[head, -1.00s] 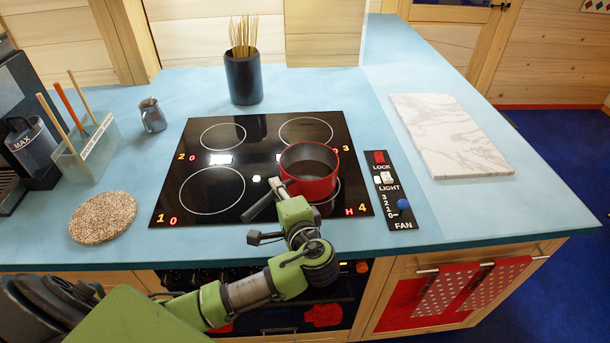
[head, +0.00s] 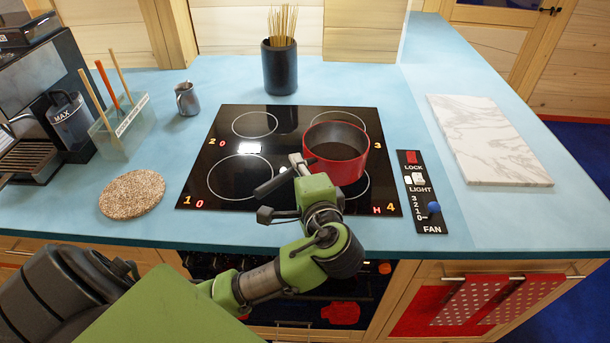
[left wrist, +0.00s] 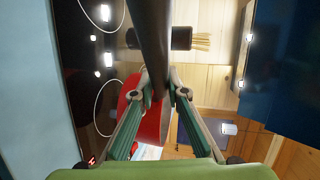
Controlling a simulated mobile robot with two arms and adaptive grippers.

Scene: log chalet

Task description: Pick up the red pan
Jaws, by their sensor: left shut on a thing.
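The red pan (head: 334,166) is at the right side of the black cooktop (head: 228,203), near the zones marked 3 and 4. It is upright, looks empty, and its dark handle (head: 270,187) points toward the front left. My left gripper (head: 299,168) is at the handle, partly hidden by its own green body. In the left wrist view, my left gripper (left wrist: 162,93) is shut on the dark handle (left wrist: 151,40), with the red pan (left wrist: 152,123) behind the fingers. I cannot tell for sure whether the pan's base is clear of the glass. My right gripper is not in view.
A control panel (head: 421,205) and a marble board (head: 485,140) are to the right. A dark pot of sticks (head: 280,68), a small metal jug (head: 187,99), a utensil holder (head: 128,135) and a round cork mat (head: 132,194) stand left and behind.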

